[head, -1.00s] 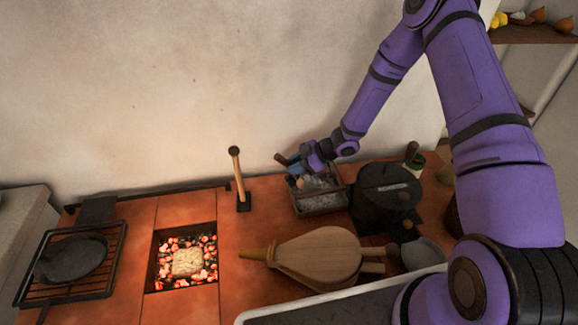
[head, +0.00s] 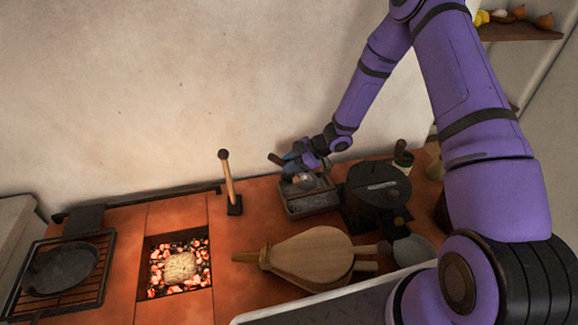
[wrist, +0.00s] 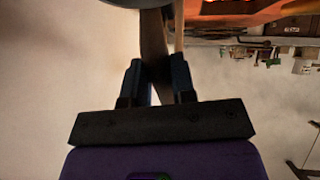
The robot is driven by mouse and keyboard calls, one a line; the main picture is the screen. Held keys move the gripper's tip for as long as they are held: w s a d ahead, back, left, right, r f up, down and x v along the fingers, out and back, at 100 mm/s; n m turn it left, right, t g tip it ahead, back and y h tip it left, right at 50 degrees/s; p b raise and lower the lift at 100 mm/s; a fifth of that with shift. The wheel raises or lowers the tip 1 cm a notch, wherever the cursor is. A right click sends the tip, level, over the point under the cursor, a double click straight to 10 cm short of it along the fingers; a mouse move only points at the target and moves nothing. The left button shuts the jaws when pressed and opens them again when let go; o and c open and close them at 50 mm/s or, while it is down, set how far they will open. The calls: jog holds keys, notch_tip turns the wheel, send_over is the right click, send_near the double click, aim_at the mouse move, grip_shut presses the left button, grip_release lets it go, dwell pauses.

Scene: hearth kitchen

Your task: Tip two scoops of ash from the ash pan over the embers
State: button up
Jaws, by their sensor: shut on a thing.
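The ash pan (head: 318,208) is a grey open box on the tiled hearth by the wall, with grey ash in it. My gripper (head: 294,167) is over its back left part, shut on a scoop. The scoop's dark handle (head: 275,159) sticks out to the left; its bowl is small and partly hidden, and its load cannot be told. In the wrist view, the two fingers (wrist: 156,80) close around the brown handle (wrist: 154,45), with a grey edge (wrist: 150,3) beyond. The embers (head: 157,291) glow in a square pit at left, a pale clump (head: 180,267) on top.
A wooden hammer-like tool (head: 228,180) stands between pit and pan. Bellows (head: 310,258) lie in front, and a black lidded pot (head: 378,190) stands right of the pan. A grill rack with a black pan (head: 60,268) is at far left.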

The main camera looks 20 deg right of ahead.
jog(key=shift+r+h, duration=0.85)
jog(key=shift+r, duration=0.7)
jog(key=shift+r+h, duration=0.85)
jog(key=shift+r, duration=0.65)
notch_tip(320, 180, up, 8)
jog(key=h, duration=0.3)
jog(key=shift+n, duration=0.3)
